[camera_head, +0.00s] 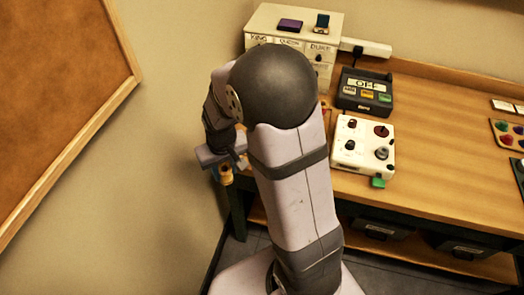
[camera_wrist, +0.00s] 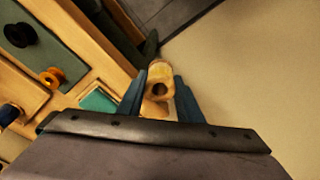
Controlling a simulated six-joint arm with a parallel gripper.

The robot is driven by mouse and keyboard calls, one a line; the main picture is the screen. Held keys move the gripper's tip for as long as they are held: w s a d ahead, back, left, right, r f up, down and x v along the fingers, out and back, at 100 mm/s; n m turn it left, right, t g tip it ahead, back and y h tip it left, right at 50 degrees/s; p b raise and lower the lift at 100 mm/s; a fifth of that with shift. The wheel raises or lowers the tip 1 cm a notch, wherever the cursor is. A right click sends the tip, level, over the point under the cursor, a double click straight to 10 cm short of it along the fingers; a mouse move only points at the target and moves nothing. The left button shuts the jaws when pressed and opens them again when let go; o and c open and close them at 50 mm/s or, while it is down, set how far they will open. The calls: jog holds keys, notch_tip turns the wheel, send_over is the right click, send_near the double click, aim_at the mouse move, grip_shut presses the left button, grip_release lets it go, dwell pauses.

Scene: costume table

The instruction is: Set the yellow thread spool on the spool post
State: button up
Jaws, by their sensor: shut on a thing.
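The yellow thread spool (camera_wrist: 158,89) is between the two blue fingers of my gripper (camera_wrist: 161,80) in the wrist view, with its hole facing the camera. In the head view my gripper (camera_head: 226,163) is left of the table, near the wall, with the yellow spool (camera_head: 226,176) low between its fingers. The spool is off to the side of the table's left edge, not over the tabletop. I cannot make out the spool post in either view; my arm hides the table's left part in the head view.
In the wrist view a black spool (camera_wrist: 20,35) and an orange spool (camera_wrist: 52,77) stand on the table side, near a teal piece (camera_wrist: 98,100). The head view shows a white control box (camera_head: 362,147), a dark button box (camera_head: 364,92) and a drawer cabinet (camera_head: 293,32).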

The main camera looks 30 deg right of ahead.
jog(key=shift+m, duration=0.9)
jog(key=w+d+r, duration=0.1)
jog(key=w, duration=0.1)
jog(key=w+d+r, duration=0.1)
jog(key=w+r, duration=0.1)
jog(key=w+d+r+p, duration=0.1)
jog(key=w+d+r, duration=0.1)
jog(key=shift+w+r, duration=0.1)
jog(key=d+r+m+h+p, duration=0.1)
jog(key=d+r+m+p, duration=0.1)
jog(key=d, duration=0.7)
jog(key=d+r+m+p, duration=0.2)
jog(key=d+m, duration=0.1)
jog(key=d, duration=0.6)
jog(key=s+d+r+m+p, duration=0.1)
jog(key=s+d+m+p, duration=0.1)
jog(key=s+d, duration=0.4)
jog(key=s+d+r+m+g+p, duration=0.1)
jog(key=s+d, duration=0.5)
jog(key=d, duration=0.6)
jog(key=s+d+r+m+p, duration=0.2)
jog(key=s+d+m, duration=0.3)
jog(key=d, duration=0.5)
jog(key=shift+s+d+r+h+p, duration=0.1)
jog(key=shift+s+r+h+p, duration=0.1)
jog(key=shift+s+h+p, duration=0.4)
jog(key=shift+w, duration=0.1)
jog(key=shift+f, duration=0.15)
